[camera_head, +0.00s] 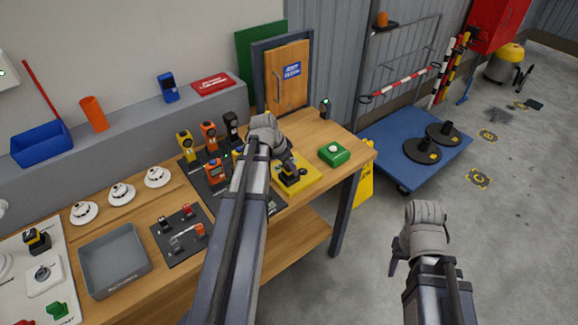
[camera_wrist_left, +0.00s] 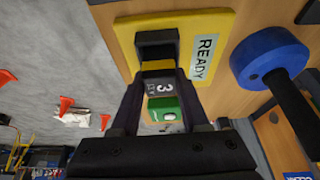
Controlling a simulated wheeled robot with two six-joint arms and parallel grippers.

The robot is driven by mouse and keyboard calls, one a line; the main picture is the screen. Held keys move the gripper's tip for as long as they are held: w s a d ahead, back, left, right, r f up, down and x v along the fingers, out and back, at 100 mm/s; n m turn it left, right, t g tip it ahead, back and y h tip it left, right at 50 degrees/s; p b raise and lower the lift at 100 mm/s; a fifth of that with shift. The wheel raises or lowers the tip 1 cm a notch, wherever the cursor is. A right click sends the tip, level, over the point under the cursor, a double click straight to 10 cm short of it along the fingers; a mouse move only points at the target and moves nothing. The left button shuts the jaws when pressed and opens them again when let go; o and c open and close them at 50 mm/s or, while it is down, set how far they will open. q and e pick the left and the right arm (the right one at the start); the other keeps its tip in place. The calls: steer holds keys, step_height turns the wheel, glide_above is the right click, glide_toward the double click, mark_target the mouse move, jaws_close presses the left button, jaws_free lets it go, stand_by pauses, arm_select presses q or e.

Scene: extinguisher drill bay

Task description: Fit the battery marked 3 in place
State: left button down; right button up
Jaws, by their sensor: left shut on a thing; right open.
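My left gripper (camera_head: 290,166) is over the yellow READY pad (camera_head: 314,177) near the table's right end. In the left wrist view, its fingers (camera_wrist_left: 160,100) are shut on the dark battery marked 3 (camera_wrist_left: 160,86). The battery is against or very close to the yellow-banded end of a black device (camera_wrist_left: 157,42) on the READY pad, which also shows there (camera_wrist_left: 218,22). I cannot tell whether the battery is seated in it. My right gripper (camera_head: 394,262) is open and empty, over the floor right of the table.
A green box with a white button (camera_head: 334,154) stands right of the pad. A dark mat (camera_head: 190,248) with small parts, a grey tray (camera_head: 113,262) and several upright handheld devices (camera_head: 209,132) are to the left. A blue trolley (camera_head: 383,137) stands beyond the table.

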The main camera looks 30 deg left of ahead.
arm_select(q)
jaws_free()
stand_by(0.7)
steer(key=shift+r+p, duration=3.5)
steer(key=shift+p, duration=0.05)
steer(key=s+d+f+g+y, duration=0.1)
steer(key=s+d, duration=0.4)
steer(key=d, duration=0.5)
steer(key=s+d+f+g+y+b, duration=0.1)
steer(key=s+d+g, duration=0.1)
steer(key=s+d, duration=0.4)
steer(key=s+d+f+g+y+b, duration=0.1)
steer(key=s+d, duration=0.4)
steer(key=d, duration=0.9)
steer(key=shift+s+d+f+n, duration=0.25)
steer(key=shift+s+f+n, duration=0.05)
steer(key=shift+f, duration=0.15)
